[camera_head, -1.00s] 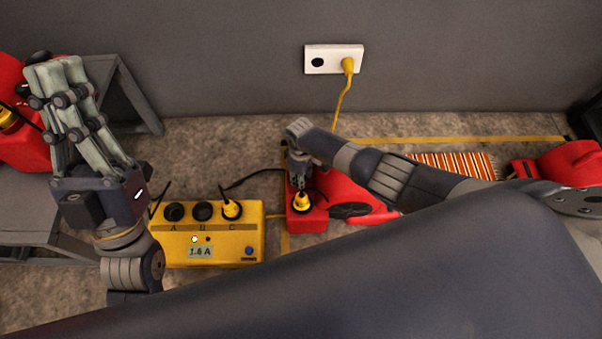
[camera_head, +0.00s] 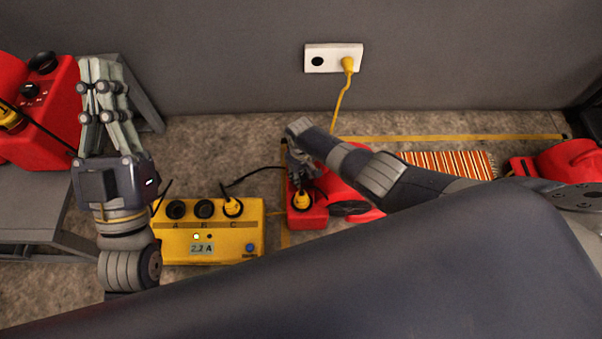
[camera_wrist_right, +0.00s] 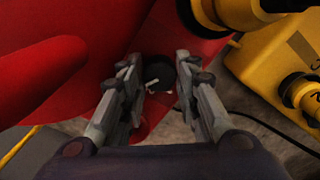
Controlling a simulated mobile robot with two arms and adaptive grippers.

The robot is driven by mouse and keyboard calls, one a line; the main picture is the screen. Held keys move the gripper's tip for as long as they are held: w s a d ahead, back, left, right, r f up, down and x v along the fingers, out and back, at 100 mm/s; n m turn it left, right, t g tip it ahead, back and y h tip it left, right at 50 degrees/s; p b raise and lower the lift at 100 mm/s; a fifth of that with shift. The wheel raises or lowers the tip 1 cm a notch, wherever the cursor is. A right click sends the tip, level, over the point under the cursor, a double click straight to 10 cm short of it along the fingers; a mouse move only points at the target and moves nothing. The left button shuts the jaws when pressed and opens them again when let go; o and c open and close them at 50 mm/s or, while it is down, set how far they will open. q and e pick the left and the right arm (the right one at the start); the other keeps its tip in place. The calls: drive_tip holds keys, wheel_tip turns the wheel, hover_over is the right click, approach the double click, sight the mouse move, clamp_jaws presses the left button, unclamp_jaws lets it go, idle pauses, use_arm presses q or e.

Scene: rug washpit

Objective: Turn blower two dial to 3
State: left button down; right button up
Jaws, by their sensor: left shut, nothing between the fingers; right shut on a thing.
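A red blower (camera_head: 308,217) lies on the floor in the middle of the head view, partly behind my right arm. My right gripper (camera_head: 300,160) reaches down to it. In the right wrist view its fingers (camera_wrist_right: 157,68) are shut on a black dial (camera_wrist_right: 158,77) with a white pointer mark. The dial's numbers cannot be read. My left gripper (camera_head: 101,64) is shut and empty, fingers pointing up, beside another red blower (camera_head: 62,110) with a black dial (camera_head: 30,91) on a grey stand. No label shows which blower is two.
A yellow power box (camera_head: 180,252) with sockets A, B, C and a current display (camera_head: 202,249) sits left of the middle blower. A wall outlet (camera_head: 318,62) holds a yellow plug. A striped rug (camera_head: 450,164) and a third red blower (camera_head: 568,163) are at the right.

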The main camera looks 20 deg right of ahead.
sight(301, 176)
drive_tip(key=o, duration=0.8)
drive_tip(key=shift+w+r, duration=0.1)
drive_tip(key=shift+r, duration=0.35)
wheel_tip(301, 176, up, 11)
idle(0.6)
